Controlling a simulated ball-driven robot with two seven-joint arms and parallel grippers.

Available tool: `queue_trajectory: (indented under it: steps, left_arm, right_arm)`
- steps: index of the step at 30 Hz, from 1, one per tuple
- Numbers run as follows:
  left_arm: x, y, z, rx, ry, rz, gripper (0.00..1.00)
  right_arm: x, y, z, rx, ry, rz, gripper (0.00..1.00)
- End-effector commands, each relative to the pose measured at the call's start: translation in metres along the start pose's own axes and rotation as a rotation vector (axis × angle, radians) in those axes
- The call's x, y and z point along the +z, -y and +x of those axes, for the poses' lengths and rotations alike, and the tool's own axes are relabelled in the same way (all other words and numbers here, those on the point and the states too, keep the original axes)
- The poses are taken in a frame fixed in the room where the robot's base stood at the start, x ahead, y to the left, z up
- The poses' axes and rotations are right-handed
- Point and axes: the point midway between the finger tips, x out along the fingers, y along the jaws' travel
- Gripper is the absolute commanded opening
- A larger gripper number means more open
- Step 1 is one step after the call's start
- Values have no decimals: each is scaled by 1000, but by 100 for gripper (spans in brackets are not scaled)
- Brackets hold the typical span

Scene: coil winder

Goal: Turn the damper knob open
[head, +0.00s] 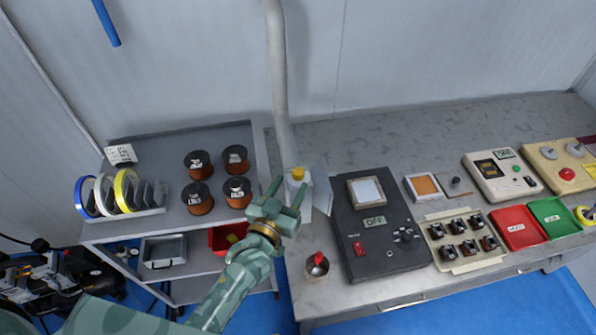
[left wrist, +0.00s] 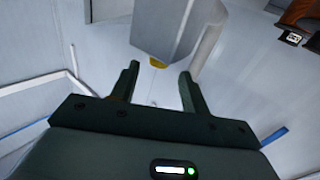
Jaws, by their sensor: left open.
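A pale grey duct pipe (head: 279,80) comes down the wall to a flared hood (head: 321,190) at the bench's left end. A small yellow knob-like piece (head: 298,173) sits on a pale body there; I cannot tell for sure that it is the damper knob. In the left wrist view a yellow piece (left wrist: 157,63) shows at the end of a grey body (left wrist: 172,25), beyond and between my fingertips. My left gripper (head: 289,190) is open and empty, close to the yellow piece, with no contact visible; it also shows in the left wrist view (left wrist: 159,74). My right gripper is out of view.
A grey cart (head: 135,228) with several copper wire spools (head: 200,197) and tape rolls (head: 126,190) stands left. On the metal bench (head: 340,290) are a black winder unit (head: 395,258), a cup (head: 317,266) and several trays and devices to the right.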

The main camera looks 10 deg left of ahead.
Motion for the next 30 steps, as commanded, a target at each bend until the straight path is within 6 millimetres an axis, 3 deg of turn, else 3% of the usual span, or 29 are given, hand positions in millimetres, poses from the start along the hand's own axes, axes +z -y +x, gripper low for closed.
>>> queue_trajectory:
  steps: [3, 9, 20, 24, 25, 30]
  left_arm:
    - [0, 0, 26, 0, -1, -2, 46]
    - [1, 0, 50, 0, 0, -1, 46]
    - [0, 0, 56, 0, 1, -1, 46]
    - [0, 0, 56, 0, 1, -1, 7]
    - [0, 0, 56, 0, 1, -1, 3]
    - [0, 0, 55, 4, 1, 0, 3]
  right_arm:
    - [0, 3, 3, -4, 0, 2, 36]
    - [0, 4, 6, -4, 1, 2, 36]
    - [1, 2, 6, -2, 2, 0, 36]
    - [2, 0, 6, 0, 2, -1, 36]
    - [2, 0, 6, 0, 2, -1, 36]
    - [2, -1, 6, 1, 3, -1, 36]
